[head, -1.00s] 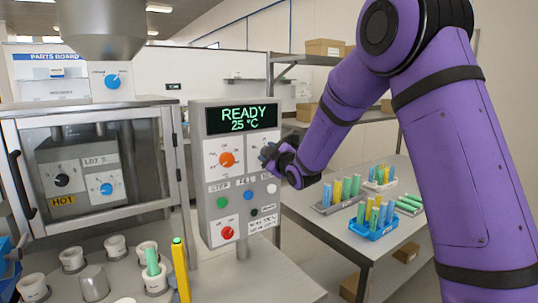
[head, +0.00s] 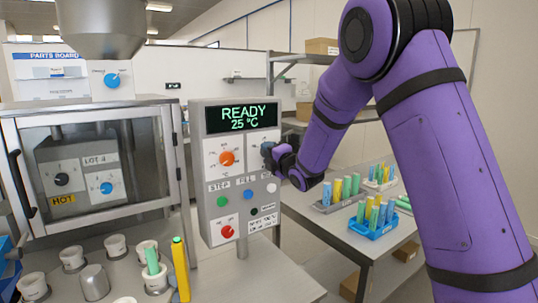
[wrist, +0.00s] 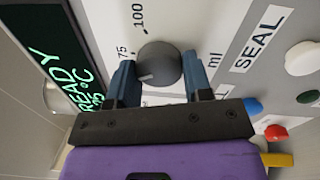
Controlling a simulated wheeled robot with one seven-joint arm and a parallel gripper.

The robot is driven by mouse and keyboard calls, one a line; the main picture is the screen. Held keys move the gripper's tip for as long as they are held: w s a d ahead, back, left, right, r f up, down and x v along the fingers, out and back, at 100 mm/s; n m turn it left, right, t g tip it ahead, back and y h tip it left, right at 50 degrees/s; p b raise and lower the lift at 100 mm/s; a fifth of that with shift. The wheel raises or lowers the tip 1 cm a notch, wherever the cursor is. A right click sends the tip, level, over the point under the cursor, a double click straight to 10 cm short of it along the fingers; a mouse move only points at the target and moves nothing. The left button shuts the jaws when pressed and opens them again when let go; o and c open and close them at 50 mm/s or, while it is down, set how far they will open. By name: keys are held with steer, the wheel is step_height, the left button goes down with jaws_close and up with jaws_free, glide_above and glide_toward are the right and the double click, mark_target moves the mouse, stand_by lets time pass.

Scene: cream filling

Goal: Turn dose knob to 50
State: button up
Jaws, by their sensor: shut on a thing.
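The dose knob is a round dark grey knob (wrist: 162,60) with a short white pointer line, seen in the wrist view on the white dial plate. The pointer slants to the lower left, toward the left finger and below the printed 75. Marks 75 and 100 and the letters ml show around it. My gripper (wrist: 159,70) is shut on this knob, with one blue-grey finger on each side. In the head view my gripper (head: 270,155) reaches the right part of the control panel (head: 204,195) and hides the knob.
The panel display (head: 243,117) reads READY 25 °C. An orange knob (head: 227,158) sits left of my gripper; coloured buttons and a red knob (head: 228,231) are below. A glass-fronted cabinet (head: 100,145) stands left. A table with tube racks (head: 374,228) stands right.

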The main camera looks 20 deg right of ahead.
steer(key=n, duration=0.6)
steer(key=shift+f+n+y, duration=0.1)
steer(key=shift+n+y, duration=0.2)
stand_by(0.4)
steer(key=o, duration=0.9)
steer(key=v, duration=1)
steer(key=shift+s+d, duration=0.2)
steer(key=shift+s, duration=0.15)
